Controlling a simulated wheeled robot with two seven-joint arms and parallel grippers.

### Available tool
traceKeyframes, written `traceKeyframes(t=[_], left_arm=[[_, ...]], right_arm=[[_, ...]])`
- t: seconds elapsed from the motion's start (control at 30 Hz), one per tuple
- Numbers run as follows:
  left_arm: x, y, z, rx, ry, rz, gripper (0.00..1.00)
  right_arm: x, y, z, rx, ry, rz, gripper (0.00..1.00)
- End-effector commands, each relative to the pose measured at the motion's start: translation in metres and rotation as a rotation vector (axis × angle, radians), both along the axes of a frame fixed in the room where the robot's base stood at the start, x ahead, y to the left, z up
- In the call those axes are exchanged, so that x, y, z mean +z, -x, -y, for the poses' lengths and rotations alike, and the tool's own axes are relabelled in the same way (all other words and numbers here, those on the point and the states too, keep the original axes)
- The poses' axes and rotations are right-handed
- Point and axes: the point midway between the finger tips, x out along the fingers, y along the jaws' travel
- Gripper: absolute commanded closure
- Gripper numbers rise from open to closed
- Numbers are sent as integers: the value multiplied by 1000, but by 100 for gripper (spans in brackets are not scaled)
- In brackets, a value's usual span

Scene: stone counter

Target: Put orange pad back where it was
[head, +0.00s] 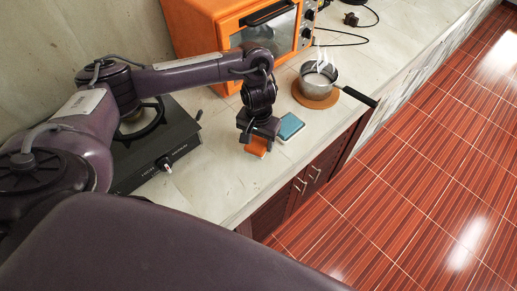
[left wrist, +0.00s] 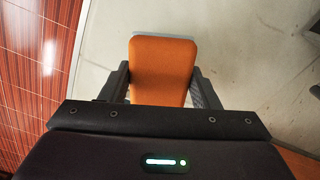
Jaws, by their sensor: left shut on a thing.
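The orange pad (head: 257,146) is a small flat block with rounded corners. It sits between the fingers of my left gripper (head: 260,135), low over the stone counter near its front edge. In the left wrist view the orange pad (left wrist: 162,70) fills the space between the two dark fingers of the left gripper (left wrist: 162,85), which is shut on its sides. I cannot tell whether the pad touches the counter. My right gripper does not show.
A blue pad (head: 291,126) lies just right of the gripper. A steaming pot (head: 322,78) stands on a round wooden board (head: 315,97), its handle reaching past the counter edge. An orange oven (head: 215,40) is behind. A black stove (head: 165,145) is left.

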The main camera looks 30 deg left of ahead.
Motion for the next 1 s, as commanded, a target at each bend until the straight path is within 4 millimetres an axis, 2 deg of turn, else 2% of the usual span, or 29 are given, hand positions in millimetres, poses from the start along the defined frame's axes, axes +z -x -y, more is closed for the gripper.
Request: traceKeyframes(t=[0.13,0.23,0.67,0.7,0.87,1.0], left_arm=[[-26,2,1,1,1,-5,69],[-36,1,0,1,1,-3,69],[-40,1,0,0,0,-2,69],[-40,1,0,-1,0,-2,42],[-40,0,0,-1,0,-2,22],[-40,0,0,0,0,-1,22]], right_arm=[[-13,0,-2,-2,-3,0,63],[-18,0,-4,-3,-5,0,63],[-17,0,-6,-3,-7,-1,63],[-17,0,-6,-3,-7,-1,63],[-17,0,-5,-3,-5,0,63],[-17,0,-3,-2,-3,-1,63]])
